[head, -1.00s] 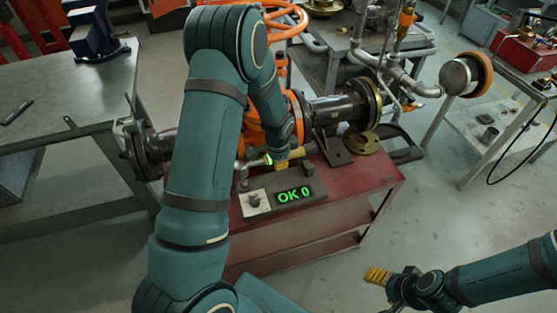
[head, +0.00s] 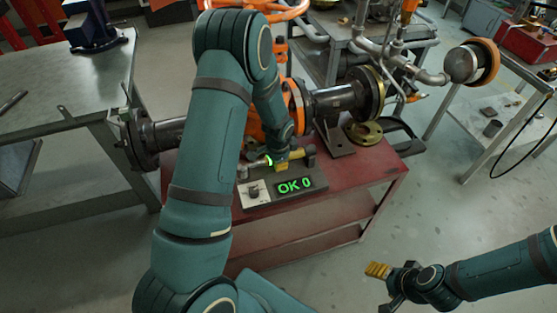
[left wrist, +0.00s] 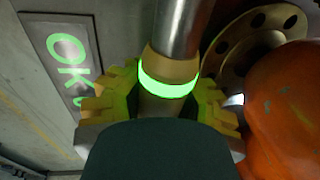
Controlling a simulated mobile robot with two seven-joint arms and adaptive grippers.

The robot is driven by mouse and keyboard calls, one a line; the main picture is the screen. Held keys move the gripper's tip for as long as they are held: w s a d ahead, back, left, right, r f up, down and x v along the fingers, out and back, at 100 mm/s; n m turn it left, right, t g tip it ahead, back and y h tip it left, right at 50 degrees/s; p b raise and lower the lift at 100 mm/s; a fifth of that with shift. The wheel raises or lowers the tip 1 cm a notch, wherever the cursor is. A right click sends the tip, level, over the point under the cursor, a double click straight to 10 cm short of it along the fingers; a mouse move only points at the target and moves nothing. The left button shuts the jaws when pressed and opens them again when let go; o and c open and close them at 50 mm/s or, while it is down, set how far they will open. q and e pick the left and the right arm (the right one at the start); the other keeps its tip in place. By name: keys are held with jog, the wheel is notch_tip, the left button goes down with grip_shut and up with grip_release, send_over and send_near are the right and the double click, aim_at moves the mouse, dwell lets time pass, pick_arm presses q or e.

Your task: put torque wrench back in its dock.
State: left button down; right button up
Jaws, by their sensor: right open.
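The torque wrench (head: 252,165) has a metal shaft and a glowing green ring. It lies across the back of the grey dock (head: 235,209), whose display reads "OK 0". The end of the wrench overlaps the dock's right post; whether it is fully seated I cannot tell. My left gripper (head: 284,162) is over the dock, its yellow pads on the wrench. In the left wrist view the wrench (left wrist: 180,30) runs between both pads, which press against its sides by the ring. My right gripper (head: 380,285) is open and empty at lower right, away from the dock.
The dock stands on a red cart (head: 345,190), in front of a dark pipe with an orange valve body and a brass flange (head: 368,131). A grey workbench (head: 60,85) is at left. Floor is clear between the cart and my right arm.

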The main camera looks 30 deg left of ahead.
pick_arm(q)
jog(key=c, duration=1)
grip_release()
jog(key=shift+r, duration=0.1)
jog(key=r, duration=0.4)
jog(key=s+r, duration=0.1)
jog(key=r, duration=0.3)
jog(key=d+r, duration=0.1)
jog(key=r, duration=0.2)
jog(key=shift+s+r, duration=0.25)
jog(key=shift+r, duration=0.15)
